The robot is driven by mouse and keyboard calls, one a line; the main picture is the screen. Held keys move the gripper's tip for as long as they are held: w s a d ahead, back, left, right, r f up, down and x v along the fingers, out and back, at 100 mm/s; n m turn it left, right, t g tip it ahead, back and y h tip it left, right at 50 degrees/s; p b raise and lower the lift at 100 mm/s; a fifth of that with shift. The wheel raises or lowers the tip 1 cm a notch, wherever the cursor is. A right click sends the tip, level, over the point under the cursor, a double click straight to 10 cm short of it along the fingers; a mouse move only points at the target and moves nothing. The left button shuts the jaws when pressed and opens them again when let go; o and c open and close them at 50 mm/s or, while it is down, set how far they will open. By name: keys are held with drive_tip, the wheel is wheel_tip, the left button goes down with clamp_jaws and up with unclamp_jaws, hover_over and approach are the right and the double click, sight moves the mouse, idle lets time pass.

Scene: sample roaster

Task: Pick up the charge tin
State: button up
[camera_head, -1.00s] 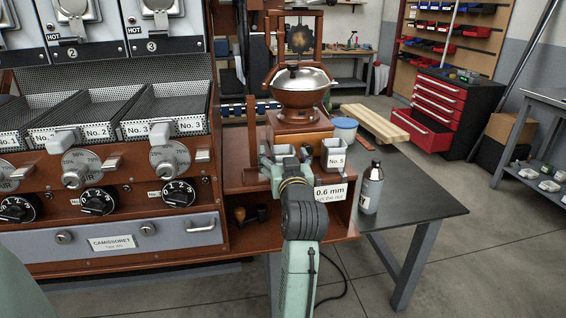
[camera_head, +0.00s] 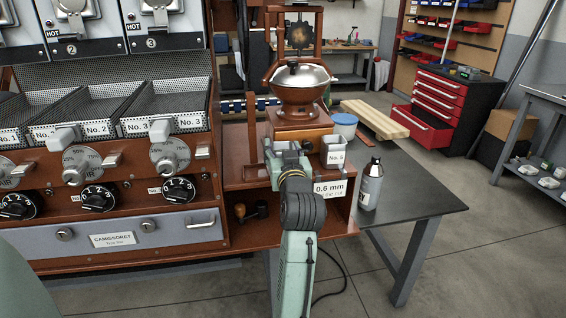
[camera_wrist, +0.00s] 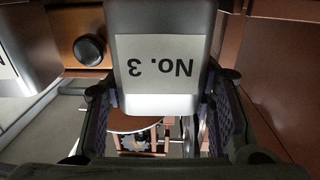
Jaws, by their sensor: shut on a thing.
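A grey metal tin labelled "No. 3" (camera_wrist: 160,72) fills the upper middle of the wrist view, its label upside down there. My gripper (camera_wrist: 161,92) has one dark finger against each side of this tin and is shut on it. In the head view my gripper (camera_head: 289,158) is at the shelf in front of the grinder. It hides most of the held tin there, so I cannot tell whether the tin still touches the shelf. A second pale tin (camera_head: 335,152), its number hard to read, stands just right of my gripper.
The copper-topped grinder (camera_head: 299,88) stands close behind my gripper. A "0.6 mm" card (camera_head: 329,188) is at the shelf's front edge. A bottle (camera_head: 370,185) stands on the dark table (camera_head: 425,195) to the right. The roaster's trays and knobs are at left.

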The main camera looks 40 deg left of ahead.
drive_tip(key=c, duration=0.4)
drive_tip(key=shift+o, duration=0.2)
